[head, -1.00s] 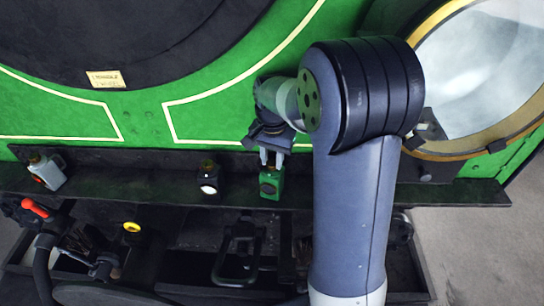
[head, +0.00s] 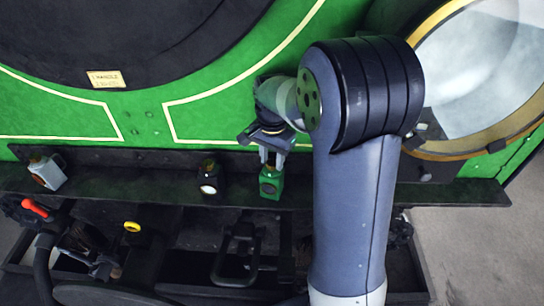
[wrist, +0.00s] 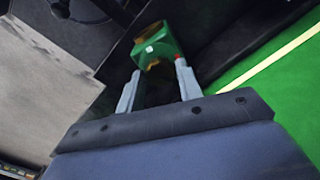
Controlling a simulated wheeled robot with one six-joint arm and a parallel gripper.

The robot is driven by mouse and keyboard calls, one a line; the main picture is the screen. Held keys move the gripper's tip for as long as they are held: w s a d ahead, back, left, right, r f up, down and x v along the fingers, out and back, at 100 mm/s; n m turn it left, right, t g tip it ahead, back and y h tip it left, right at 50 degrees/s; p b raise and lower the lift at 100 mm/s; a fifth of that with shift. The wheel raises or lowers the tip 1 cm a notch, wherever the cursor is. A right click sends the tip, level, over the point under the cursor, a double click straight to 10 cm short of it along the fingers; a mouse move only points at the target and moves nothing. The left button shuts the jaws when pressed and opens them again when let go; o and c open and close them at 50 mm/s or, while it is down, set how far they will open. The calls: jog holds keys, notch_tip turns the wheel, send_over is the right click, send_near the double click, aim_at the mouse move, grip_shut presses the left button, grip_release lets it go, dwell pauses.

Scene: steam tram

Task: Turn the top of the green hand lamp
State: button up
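The green hand lamp (head: 271,184) stands upright on the dark ledge, right of the middle lamp. A small pale round spot shows on its front. My gripper (head: 268,162) reaches down from above, with its fingers at the lamp's top. In the wrist view the green lamp (wrist: 152,48) lies at the fingertips of my gripper (wrist: 157,68), one finger on each side. The fingers appear closed on the lamp's top, though the contact itself is partly hidden. A small red patch shows beside the right fingertip.
A black lamp (head: 208,181) stands left of the green one on the ledge (head: 120,183). A pale lamp (head: 46,171) is farther left. A red-handled lever (head: 35,208) and a yellow-topped fitting (head: 132,227) sit below. The green boiler wall (head: 210,125) rises close behind.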

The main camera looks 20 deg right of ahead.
aim_at(272, 163)
jog(key=o, duration=0.3)
notch_tip(272, 163, up, 11)
jog(key=shift+b, duration=0.4)
dwell(0.3)
notch_tip(272, 163, down, 11)
dwell(0.7)
jog(key=shift+c, duration=0.2)
jog(key=c, duration=0.9)
